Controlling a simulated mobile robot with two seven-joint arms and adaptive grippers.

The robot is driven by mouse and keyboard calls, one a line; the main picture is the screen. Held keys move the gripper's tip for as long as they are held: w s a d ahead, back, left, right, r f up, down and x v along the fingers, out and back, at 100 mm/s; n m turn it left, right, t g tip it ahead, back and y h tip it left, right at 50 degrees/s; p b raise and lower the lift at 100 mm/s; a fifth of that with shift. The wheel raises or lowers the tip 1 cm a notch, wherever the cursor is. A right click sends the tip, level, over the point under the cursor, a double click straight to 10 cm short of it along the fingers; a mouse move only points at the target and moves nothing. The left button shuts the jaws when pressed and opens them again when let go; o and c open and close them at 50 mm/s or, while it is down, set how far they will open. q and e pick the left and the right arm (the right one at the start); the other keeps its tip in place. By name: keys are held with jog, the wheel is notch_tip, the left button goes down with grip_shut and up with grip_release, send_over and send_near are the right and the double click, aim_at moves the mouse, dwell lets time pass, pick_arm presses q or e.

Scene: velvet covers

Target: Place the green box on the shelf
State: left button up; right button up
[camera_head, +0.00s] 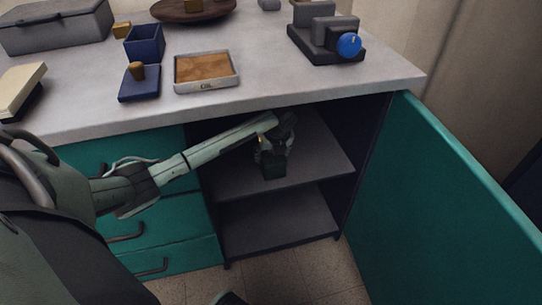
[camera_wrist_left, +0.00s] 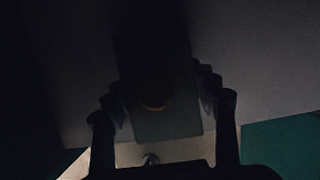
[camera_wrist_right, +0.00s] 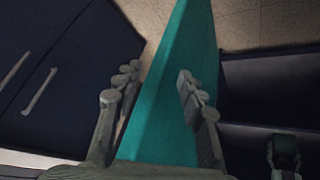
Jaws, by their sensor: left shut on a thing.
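The green box (camera_head: 271,170), dark in the shade, is inside the open cabinet, at the upper shelf (camera_head: 318,168). My left gripper (camera_head: 273,148) reaches in from the left and is shut on it from above. The box (camera_wrist_left: 165,118) also shows very dark between the left fingers in the left wrist view, with a round orange-brown spot on it. I cannot tell whether its base touches the shelf. My right gripper (camera_wrist_right: 160,82) is open in the right wrist view, with the teal door's edge showing between its fingers; contact is not visible.
The teal cabinet door (camera_head: 455,200) stands wide open on the right. A lower shelf (camera_head: 280,222) is empty. The countertop (camera_head: 270,92) above holds a tray (camera_head: 207,87), a blue lidless box (camera_head: 145,43), its knobbed lid (camera_head: 139,86) and a dark device (camera_head: 325,40) with a blue knob.

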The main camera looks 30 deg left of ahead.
jog(key=shift+w+a, duration=0.1)
pick_arm(q)
jog(key=o, duration=1.2)
pick_arm(e)
jog(key=shift+r, duration=0.1)
pick_arm(q)
jog(key=d+r, duration=0.1)
jog(key=s+r, duration=0.1)
jog(key=shift+s+d+r, duration=0.2)
jog(key=shift+d+r, duration=0.15)
jog(key=shift+r, duration=0.05)
jog(key=s+d, duration=0.7)
jog(key=d, duration=0.1)
jog(key=shift+d, duration=0.2)
pick_arm(e)
jog(key=shift+s+d+f+g, duration=0.25)
jog(key=shift+s+d, duration=0.1)
jog(key=shift+s, duration=0.1)
jog(key=shift+s+d+f+g, duration=0.15)
jog(key=shift+s+d+f, duration=0.05)
jog(key=shift+s+d, duration=0.2)
pick_arm(q)
jog(key=shift+s, duration=0.1)
